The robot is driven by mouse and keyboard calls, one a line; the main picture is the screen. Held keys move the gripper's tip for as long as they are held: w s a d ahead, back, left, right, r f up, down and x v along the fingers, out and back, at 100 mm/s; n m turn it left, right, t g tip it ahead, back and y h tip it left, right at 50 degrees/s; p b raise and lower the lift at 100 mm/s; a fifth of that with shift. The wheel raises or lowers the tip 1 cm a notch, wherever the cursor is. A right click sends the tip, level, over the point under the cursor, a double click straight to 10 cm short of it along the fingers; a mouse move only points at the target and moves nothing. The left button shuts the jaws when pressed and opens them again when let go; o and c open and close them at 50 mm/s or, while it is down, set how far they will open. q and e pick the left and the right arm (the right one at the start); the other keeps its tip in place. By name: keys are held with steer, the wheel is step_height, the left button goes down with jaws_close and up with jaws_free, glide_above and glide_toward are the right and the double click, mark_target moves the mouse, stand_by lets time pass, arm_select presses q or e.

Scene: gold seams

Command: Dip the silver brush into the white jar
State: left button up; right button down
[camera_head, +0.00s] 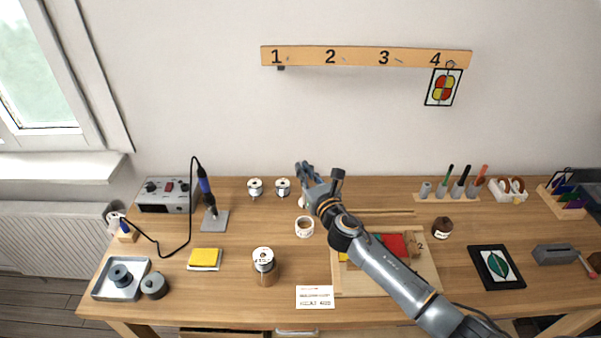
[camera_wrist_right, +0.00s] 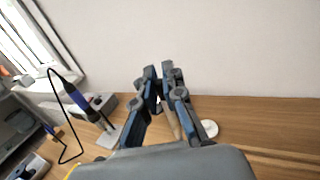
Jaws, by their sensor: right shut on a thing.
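My right gripper (camera_head: 306,171) is above the back middle of the table, and its fingers (camera_wrist_right: 160,74) are shut on a thin tan stick (camera_wrist_right: 172,122), which looks like a brush handle. I cannot make out its bristles or any silver part. A small white round thing (camera_head: 302,202) shows just below the gripper, partly hidden by it. A white round thing (camera_wrist_right: 209,128) also stands beside the fingers in the right wrist view. A white open-topped round container (camera_head: 305,227) is a little nearer the front. I cannot tell which is the white jar. My left gripper is not in view.
Two spools (camera_head: 255,188) and a soldering iron stand (camera_head: 214,220) are to the left. A labelled can (camera_head: 264,260) stands in front. A wooden board (camera_head: 390,285) lies under my right arm. A rack of coloured handles (camera_head: 447,198) and a brown jar (camera_head: 442,228) are to the right.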

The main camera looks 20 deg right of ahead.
step_height(320, 180, down, 4)
steer(key=b, duration=0.3)
steer(key=shift+d+r, duration=0.1)
steer(key=shift+f+b, duration=0.3)
steer(key=shift+b, duration=0.1)
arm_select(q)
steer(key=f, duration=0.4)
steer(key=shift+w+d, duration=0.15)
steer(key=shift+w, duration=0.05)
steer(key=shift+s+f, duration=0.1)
arm_select(e)
step_height(320, 180, down, 2)
steer(key=shift+f+b, duration=0.15)
steer(key=shift+b, duration=0.85)
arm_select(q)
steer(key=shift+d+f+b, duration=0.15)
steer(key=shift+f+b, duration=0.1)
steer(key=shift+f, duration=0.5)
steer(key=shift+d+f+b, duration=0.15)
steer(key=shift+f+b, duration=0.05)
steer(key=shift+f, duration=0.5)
arm_select(e)
steer(key=shift+f, duration=0.45)
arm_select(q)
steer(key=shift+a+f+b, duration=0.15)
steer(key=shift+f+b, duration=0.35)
arm_select(e)
steer(key=shift+f, duration=0.65)
